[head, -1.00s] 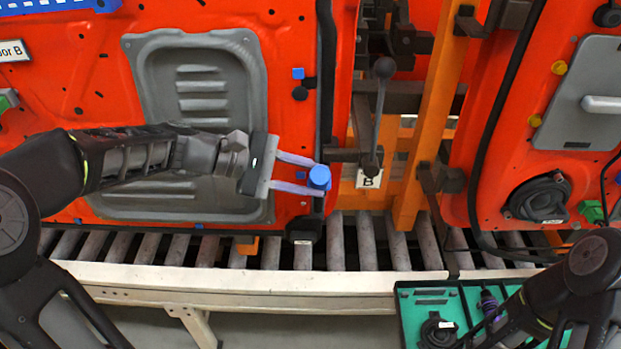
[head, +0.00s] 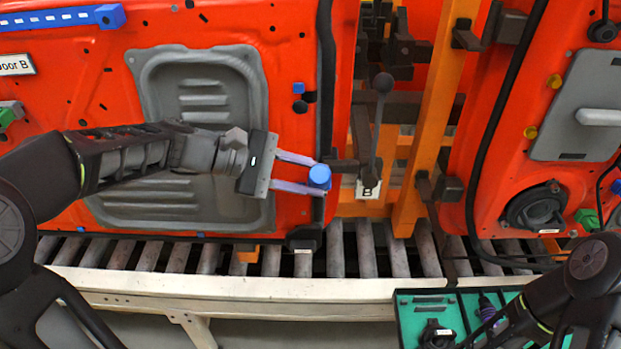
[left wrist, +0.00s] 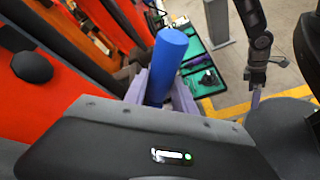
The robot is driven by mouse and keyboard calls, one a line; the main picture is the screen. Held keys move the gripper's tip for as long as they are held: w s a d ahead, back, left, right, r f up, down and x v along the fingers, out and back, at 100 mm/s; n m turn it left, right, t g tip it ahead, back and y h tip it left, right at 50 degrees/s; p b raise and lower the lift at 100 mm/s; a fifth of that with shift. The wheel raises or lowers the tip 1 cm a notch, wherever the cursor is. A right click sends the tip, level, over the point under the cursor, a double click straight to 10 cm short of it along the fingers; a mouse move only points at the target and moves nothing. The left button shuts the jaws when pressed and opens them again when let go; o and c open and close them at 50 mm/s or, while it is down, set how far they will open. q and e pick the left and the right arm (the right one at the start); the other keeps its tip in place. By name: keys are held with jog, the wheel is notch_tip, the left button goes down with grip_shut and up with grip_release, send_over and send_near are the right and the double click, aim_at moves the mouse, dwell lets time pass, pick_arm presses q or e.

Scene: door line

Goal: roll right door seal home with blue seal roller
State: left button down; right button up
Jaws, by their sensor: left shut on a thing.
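The blue seal roller (head: 319,176) is an upright blue cylinder between the fingertips of my left gripper (head: 312,177), which is shut on it. It also shows in the left wrist view (left wrist: 168,60). The roller is at the lower right edge of the left orange door (head: 230,30), in front of a dark seal strip (head: 325,85) running down that edge. Contact with the strip cannot be told. The right orange door (head: 545,110) has a black seal (head: 500,110) curving down its left side, apart from the roller.
An orange post (head: 438,110) and a dark knobbed lever (head: 382,85) stand between the doors, just right of the roller. A roller conveyor (head: 270,285) runs below. A green tray (head: 408,318) with dark parts sits at the front right, close to my right arm.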

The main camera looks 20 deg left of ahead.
pick_arm(q)
jog(key=shift+w+r, duration=0.1)
jog(key=shift+r, duration=2.95)
jog(key=shift+r, duration=1.5)
